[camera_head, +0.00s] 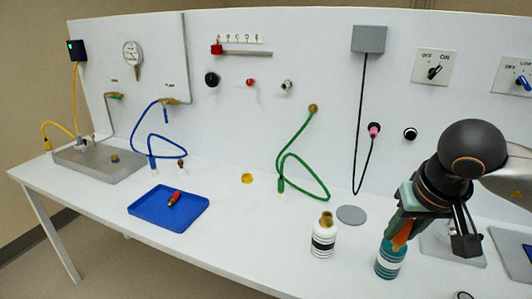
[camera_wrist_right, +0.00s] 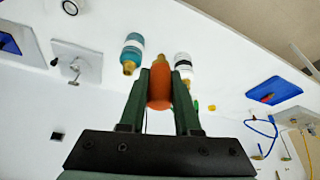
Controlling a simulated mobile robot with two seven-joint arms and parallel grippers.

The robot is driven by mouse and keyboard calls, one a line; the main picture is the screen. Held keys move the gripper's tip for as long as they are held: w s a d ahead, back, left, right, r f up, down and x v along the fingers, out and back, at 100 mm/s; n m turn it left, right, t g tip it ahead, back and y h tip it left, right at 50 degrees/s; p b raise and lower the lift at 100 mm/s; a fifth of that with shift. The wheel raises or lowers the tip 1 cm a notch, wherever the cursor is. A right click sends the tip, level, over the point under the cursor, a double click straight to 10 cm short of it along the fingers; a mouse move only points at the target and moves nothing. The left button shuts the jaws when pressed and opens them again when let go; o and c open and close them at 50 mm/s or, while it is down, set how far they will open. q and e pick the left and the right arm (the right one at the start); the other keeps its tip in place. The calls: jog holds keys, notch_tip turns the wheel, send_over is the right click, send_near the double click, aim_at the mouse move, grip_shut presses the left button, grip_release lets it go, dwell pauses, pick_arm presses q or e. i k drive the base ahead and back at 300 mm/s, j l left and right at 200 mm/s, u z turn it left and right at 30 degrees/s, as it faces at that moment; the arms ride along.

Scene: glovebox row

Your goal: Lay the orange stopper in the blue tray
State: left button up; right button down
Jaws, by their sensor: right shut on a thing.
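My right gripper (camera_head: 402,236) is shut on the orange stopper (camera_head: 401,238), just above and in front of the teal bottle (camera_head: 389,262). In the right wrist view the orange stopper (camera_wrist_right: 160,88) stands between the two green fingers of the gripper (camera_wrist_right: 160,90). The blue tray (camera_head: 150,211) lies on the bench left of centre, well away from the gripper, with a small red object (camera_head: 174,198) in it. The tray also shows at the right of the wrist view (camera_wrist_right: 282,88). My left gripper is not in view.
A white bottle (camera_head: 323,240) with dark bands stands left of the teal bottle. A grey disc (camera_head: 351,215), a green hose (camera_head: 284,160) and a yellow cap (camera_head: 246,178) lie toward the back panel. The bench front between the tray and the white bottle is clear.

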aim_at(165, 218)
jog(key=u, duration=0.85)
jog(key=i+j+u, duration=0.1)
jog(key=i+u, duration=0.15)
jog(key=u, duration=0.15)
jog(key=i+u, duration=0.4)
jog(key=k, duration=0.1)
